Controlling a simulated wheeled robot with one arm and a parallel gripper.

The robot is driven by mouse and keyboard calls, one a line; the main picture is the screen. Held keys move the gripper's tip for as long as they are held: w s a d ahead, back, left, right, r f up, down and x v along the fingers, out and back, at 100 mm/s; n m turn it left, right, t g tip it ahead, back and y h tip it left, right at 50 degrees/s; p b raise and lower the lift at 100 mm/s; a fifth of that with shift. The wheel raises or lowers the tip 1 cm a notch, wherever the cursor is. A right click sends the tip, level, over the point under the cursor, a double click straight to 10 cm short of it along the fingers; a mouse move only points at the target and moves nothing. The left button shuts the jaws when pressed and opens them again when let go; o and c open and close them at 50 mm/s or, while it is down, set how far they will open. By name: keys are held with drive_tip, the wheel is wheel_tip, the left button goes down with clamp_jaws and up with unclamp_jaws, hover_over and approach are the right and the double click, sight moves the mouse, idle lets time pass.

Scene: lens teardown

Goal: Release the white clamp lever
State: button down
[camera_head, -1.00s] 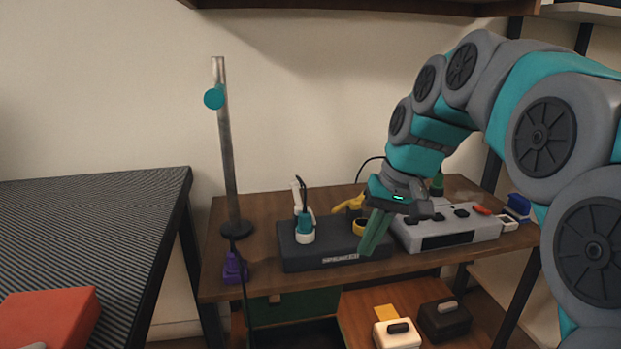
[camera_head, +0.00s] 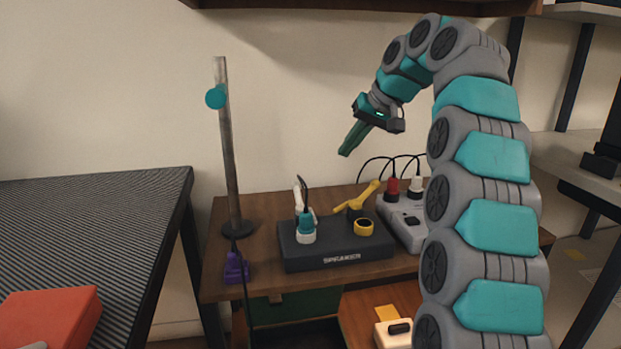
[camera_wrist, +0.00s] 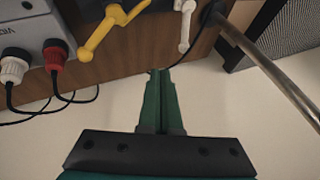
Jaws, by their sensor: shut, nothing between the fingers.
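The white clamp lever (camera_head: 298,198) stands up at the back left of a black base (camera_head: 336,248) on the wooden table, behind a teal and white cylinder (camera_head: 305,228). In the wrist view the white lever (camera_wrist: 185,22) shows at the top, beyond the fingertips. My gripper (camera_head: 344,153) is shut and empty, in the air above and behind the base, to the right of the white lever and apart from it. In the wrist view its green fingers (camera_wrist: 159,78) lie together. The lower end of the lever is partly hidden.
A yellow lever (camera_head: 358,198) stands right of the white one on the same base, near a yellow ring (camera_head: 363,227). A grey box (camera_head: 402,213) with red and white plugs is further right. A metal pole (camera_head: 229,150) rises at left; a purple piece (camera_head: 236,268) lies below it.

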drive_tip(key=w+a+f, duration=0.2)
drive_tip(key=a+f, duration=0.6)
drive_tip(key=f, duration=0.1)
drive_tip(key=shift+w+a, duration=0.25)
drive_tip(key=shift+w, duration=0.1)
